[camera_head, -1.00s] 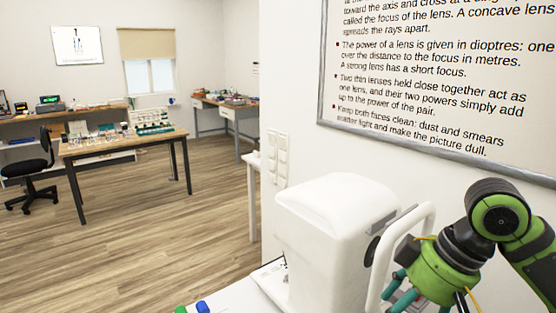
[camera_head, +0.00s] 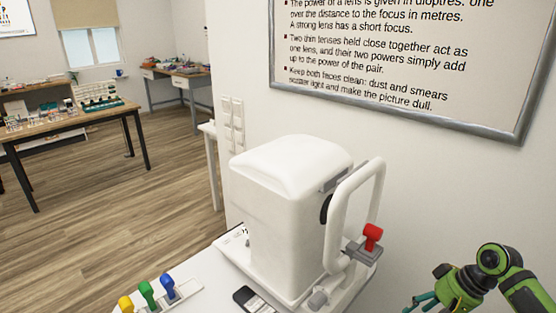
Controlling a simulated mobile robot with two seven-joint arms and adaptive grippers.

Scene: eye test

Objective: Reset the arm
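My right arm (camera_head: 505,285), green and black, comes in at the lower right. Its gripper (camera_head: 422,301) has teal fingers and sits at the bottom edge, right of the white eye-test machine (camera_head: 285,205) and apart from it in the picture. The fingers are small and partly cut off, so their opening is unclear. I see nothing held in them. My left gripper is out of view.
The machine stands on a white table (camera_head: 215,285). Blue (camera_head: 167,284), green (camera_head: 147,291) and yellow (camera_head: 126,304) knobs and a dark handheld device (camera_head: 250,300) are at its front. A wall board (camera_head: 400,60) hangs behind. Open floor (camera_head: 120,220) lies left, before a wooden desk (camera_head: 70,122).

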